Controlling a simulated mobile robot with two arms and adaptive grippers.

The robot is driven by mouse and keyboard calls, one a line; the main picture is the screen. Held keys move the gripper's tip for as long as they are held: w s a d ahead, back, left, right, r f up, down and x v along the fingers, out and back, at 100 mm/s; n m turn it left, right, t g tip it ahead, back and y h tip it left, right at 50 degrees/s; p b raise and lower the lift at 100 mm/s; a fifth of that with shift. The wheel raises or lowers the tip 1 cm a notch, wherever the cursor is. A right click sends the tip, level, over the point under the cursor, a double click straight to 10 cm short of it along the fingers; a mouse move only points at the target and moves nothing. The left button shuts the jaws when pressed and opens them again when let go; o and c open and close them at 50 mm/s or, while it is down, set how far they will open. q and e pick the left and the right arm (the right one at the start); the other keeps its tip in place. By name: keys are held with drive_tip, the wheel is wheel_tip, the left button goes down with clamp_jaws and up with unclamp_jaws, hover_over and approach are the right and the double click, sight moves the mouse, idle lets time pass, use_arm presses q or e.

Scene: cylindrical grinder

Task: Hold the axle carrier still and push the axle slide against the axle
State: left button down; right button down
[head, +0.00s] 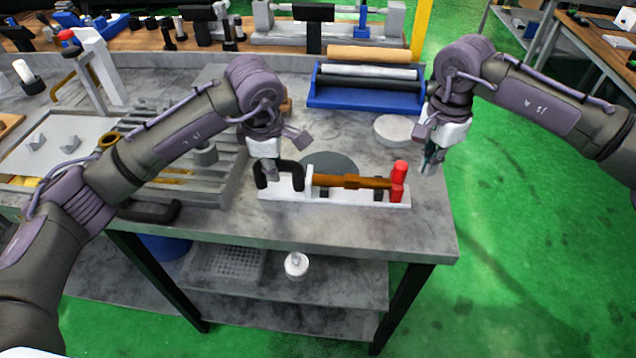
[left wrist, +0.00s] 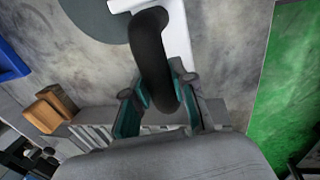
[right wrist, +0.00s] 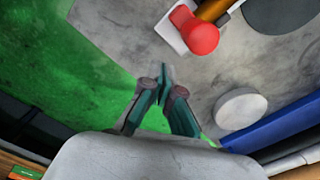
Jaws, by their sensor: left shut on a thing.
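The white axle carrier (head: 285,194) lies near the table's front edge, with a black curved handle (head: 298,174) at its left end. The orange-brown axle (head: 350,181) lies lengthwise on it, and the red axle slide (head: 399,180) stands at its right end. My left gripper (head: 268,172) is shut on the black handle, which shows between its fingers in the left wrist view (left wrist: 152,60). My right gripper (head: 430,163) is to the right of the slide, apart from it. Its fingertips meet, empty, in the right wrist view (right wrist: 162,85), where the slide (right wrist: 195,30) shows ahead.
A blue tray (head: 365,99) with rollers stands behind the carrier. A light grey disc (head: 394,130) lies behind the slide, and a darker disc (head: 328,163) behind the axle. A ribbed grey block (head: 205,185) is at left. The table's right edge is close to my right gripper.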

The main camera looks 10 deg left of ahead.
wheel_tip(320, 180, up, 7)
idle(0.8)
use_arm(q)
drive_tip(key=c, duration=0.9)
unclamp_jaws()
drive_tip(key=r, duration=0.4)
drive_tip(key=s+r, duration=0.1)
drive_tip(key=r, duration=0.3)
drive_tip(key=s+r, duration=0.1)
drive_tip(key=r, duration=0.2)
drive_tip(key=shift+s+r, duration=0.2)
drive_tip(key=shift+r, duration=0.2)
